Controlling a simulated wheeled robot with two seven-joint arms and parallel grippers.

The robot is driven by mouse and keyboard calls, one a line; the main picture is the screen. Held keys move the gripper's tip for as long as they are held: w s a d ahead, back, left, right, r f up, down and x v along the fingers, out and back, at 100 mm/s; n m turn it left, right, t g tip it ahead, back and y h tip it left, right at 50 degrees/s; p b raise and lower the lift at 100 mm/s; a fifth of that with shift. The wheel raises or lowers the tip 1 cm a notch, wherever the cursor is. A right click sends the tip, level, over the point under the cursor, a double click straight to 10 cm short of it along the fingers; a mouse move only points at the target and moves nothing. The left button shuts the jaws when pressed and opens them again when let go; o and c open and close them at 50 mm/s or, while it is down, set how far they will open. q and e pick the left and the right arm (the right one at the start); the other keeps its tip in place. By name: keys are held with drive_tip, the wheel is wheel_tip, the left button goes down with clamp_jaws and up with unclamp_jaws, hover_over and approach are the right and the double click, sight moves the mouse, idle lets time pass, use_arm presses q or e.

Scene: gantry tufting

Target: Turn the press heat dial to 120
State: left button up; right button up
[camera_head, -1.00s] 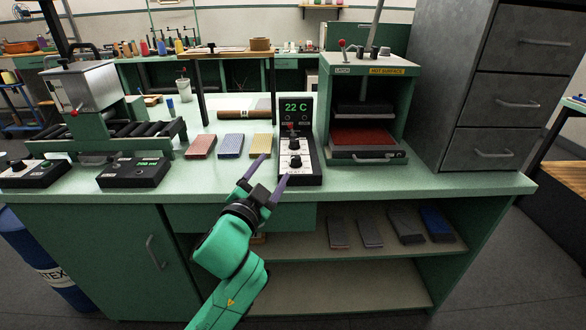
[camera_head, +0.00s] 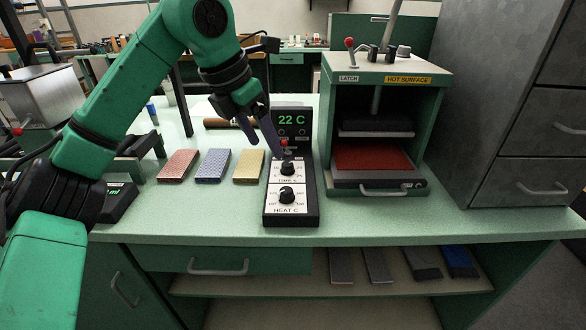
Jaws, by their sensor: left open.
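The press control box (camera_head: 292,216) is black with white faces and stands on the green bench in front of me. Its heat dial (camera_head: 287,194) is a black knob above the label HEAT C. The time dial (camera_head: 288,168) sits just behind it, and a small red-tipped switch (camera_head: 286,145) is further back. The display (camera_head: 291,121) reads 22 C. My left gripper (camera_head: 262,147) is open, with its purple fingers pointing down at the back left of the box, above and behind the heat dial. It holds nothing that I can see. My right gripper is out of view.
The heat press (camera_head: 435,110) stands right of the box, marked HOT SURFACE, with a red pad (camera_head: 372,159) inside. Pink (camera_head: 178,166), blue (camera_head: 213,166) and yellow (camera_head: 249,166) blocks lie to the left. The bench front before the box is clear.

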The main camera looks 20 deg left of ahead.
sight(286, 189)
use_arm(q)
drive_tip(key=x, duration=0.4)
drive_tip(key=s+x, duration=0.1)
drive_tip(key=x, duration=0.6)
drive_tip(key=shift+s+d+f, duration=0.15)
drive_tip(key=shift+d+f, duration=0.25)
drive_tip(key=shift+f, duration=0.05)
drive_tip(key=shift+d+f, duration=0.1)
drive_tip(key=shift+f, duration=0.45)
drive_tip(key=c, duration=0.3)
clamp_jaws()
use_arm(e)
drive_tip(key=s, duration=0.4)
